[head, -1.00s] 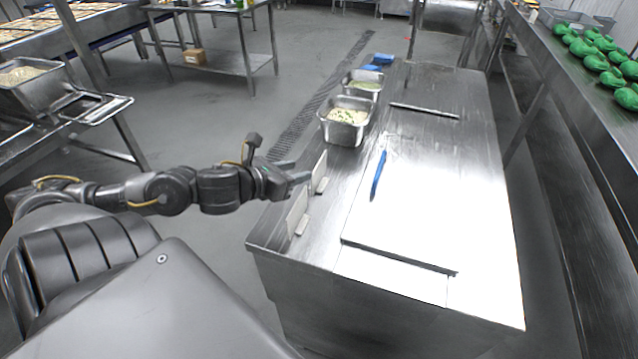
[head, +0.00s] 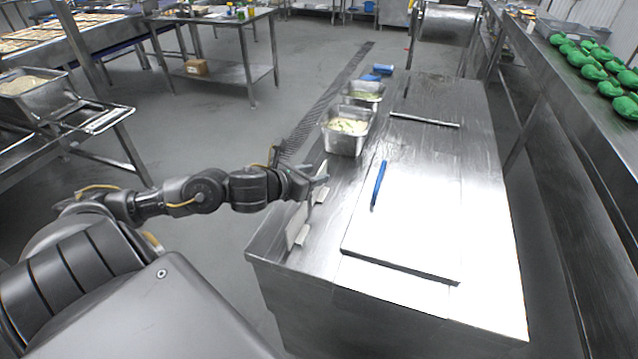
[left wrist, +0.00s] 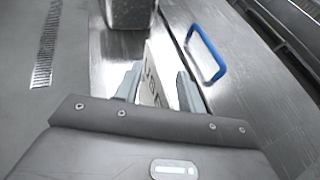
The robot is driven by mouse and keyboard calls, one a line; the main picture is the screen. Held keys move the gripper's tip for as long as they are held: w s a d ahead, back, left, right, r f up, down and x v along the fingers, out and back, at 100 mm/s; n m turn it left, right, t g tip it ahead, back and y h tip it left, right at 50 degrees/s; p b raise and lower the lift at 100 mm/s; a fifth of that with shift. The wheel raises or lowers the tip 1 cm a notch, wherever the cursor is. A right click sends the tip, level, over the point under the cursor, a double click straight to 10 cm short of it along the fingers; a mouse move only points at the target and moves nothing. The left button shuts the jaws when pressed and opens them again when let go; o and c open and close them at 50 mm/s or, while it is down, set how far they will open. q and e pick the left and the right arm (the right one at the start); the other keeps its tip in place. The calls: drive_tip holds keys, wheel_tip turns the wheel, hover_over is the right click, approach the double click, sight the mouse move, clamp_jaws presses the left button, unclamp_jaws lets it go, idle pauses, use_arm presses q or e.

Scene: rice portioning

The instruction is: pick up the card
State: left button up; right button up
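Two upright white cards stand in small holders along the left edge of the metal table: a near card (head: 297,226) and a far card (head: 322,168). My left gripper (head: 318,180) is at the far card and partly covers it. In the left wrist view, a white card with dark lettering (left wrist: 153,82) stands between the two fingers of the left gripper (left wrist: 158,88). The fingers are apart, with gaps visible beside the card. My right gripper is in neither view.
Green bundles (head: 590,65) lie on the right counter. Open floor is left of the table.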

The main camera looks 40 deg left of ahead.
use_arm(q)
drive_tip(key=shift+w+f, duration=0.1)
drive_tip(key=shift+w, duration=0.15)
drive_tip(key=shift+c, duration=0.2)
clamp_jaws()
